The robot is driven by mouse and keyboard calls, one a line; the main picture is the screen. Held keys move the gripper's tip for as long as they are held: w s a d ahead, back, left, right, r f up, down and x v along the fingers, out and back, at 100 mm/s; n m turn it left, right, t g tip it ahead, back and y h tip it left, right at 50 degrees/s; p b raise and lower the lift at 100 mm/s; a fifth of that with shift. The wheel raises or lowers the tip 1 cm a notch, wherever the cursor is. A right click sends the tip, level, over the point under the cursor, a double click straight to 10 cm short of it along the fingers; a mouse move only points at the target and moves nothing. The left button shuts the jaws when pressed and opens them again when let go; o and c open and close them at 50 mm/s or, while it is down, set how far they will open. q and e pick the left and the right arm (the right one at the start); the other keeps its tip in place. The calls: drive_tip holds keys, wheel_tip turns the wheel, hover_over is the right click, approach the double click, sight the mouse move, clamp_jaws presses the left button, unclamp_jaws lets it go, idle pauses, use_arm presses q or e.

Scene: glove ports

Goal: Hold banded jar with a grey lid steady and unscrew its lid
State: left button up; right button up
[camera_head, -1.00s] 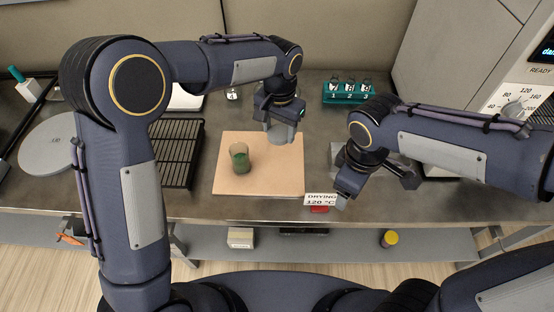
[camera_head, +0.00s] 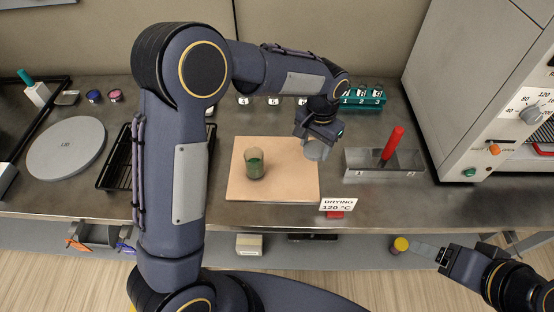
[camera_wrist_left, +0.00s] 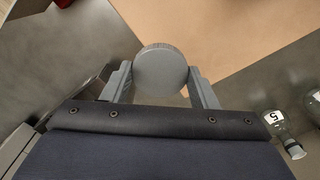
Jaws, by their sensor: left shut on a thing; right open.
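My left gripper (camera_head: 316,145) is shut on a grey round thing (camera_head: 318,152) at the right edge of the tan mat (camera_head: 240,188). In the left wrist view, its flat grey disc top (camera_wrist_left: 162,70) sits between the fingers; whether a jar body is below it is hidden. A glass vessel (camera_head: 255,164) with green in or around it stands upright on the mat, left of my left gripper and apart from it. No grey lid shows on it. My right gripper (camera_head: 426,249) is open and empty at lower right, out past the bench's front edge.
A metal compartment tray (camera_head: 410,166) with an upright red-handled thing (camera_head: 392,143) is right of the mat. A teal rack (camera_head: 362,100) stands behind, a dark wire rack (camera_head: 117,172) at left. A drying sign (camera_head: 338,206) is at the front edge, an oven (camera_head: 460,90) at right.

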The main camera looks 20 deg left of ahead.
use_arm(q)
hover_over(274, 165)
drive_tip(key=w+d, duration=0.1)
drive_tip(key=d, duration=0.3)
wheel_tip(274, 165, down, 4)
drive_tip(key=shift+a+r, duration=0.1)
drive_tip(key=shift+r, duration=0.15)
drive_tip(key=a+f, duration=0.1)
drive_tip(key=s+a+f+p, duration=0.1)
drive_tip(key=a, duration=0.1)
drive_tip(key=shift+a+f, duration=0.25)
drive_tip(key=shift+a, duration=0.05)
drive_tip(key=shift+f, duration=0.15)
drive_tip(key=shift+f, duration=0.2)
drive_tip(key=o, duration=1.1)
drive_tip(key=shift+c, duration=0.2)
drive_tip(key=shift+r, duration=0.15)
